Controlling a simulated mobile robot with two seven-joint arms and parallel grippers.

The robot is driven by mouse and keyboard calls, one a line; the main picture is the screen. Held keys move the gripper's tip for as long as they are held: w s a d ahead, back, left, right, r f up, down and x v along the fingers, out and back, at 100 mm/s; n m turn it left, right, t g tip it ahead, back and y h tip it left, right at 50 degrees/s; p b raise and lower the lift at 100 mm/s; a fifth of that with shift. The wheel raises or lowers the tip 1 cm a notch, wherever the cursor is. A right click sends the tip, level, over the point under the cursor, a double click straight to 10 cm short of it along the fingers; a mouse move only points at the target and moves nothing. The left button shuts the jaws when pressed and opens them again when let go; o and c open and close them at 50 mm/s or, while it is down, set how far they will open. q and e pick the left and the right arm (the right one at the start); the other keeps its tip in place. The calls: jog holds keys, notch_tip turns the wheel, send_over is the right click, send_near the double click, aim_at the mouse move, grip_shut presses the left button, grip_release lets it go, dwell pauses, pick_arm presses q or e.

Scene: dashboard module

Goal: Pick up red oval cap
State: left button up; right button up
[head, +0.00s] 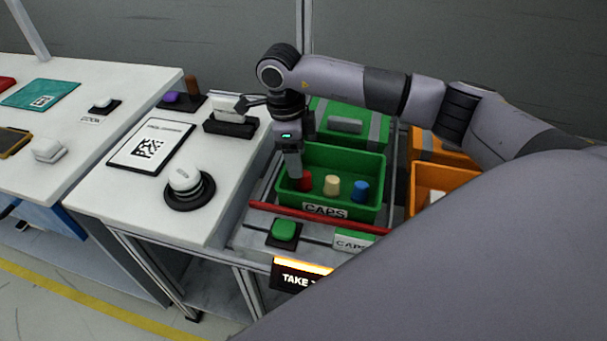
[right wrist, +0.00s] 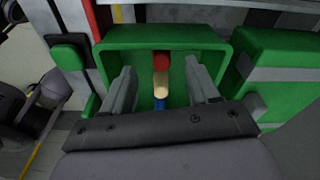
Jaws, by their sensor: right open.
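The red cap (head: 305,181) stands in the green CAPS bin (head: 340,160), at the left end of a row with a cream cap (head: 332,185) and a blue cap (head: 361,190). My right gripper (head: 293,172) is over the left side of the bin, close to the red cap. In the right wrist view the gripper (right wrist: 160,78) is open, with the cream cap (right wrist: 160,86) between its fingers in the picture. The red cap (right wrist: 161,60) lies just beyond, and the blue cap (right wrist: 159,104) is partly hidden by the gripper body. My left gripper is not in view.
A second green bin (head: 345,124) stands behind, and an orange bin (head: 432,182) is to the right. A green button (head: 285,230) is in front of the CAPS bin. The white table (head: 120,185) to the left holds a round white knob (head: 184,178) and a code sheet (head: 152,146).

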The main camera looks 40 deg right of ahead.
aim_at(304, 181)
jog(key=f, duration=0.2)
jog(key=d+f, duration=0.1)
jog(key=f, duration=0.1)
jog(key=s+f, duration=0.1)
jog(key=f, duration=0.1)
jog(key=shift+d+p, duration=0.2)
jog(key=shift+p, duration=0.2)
grip_shut()
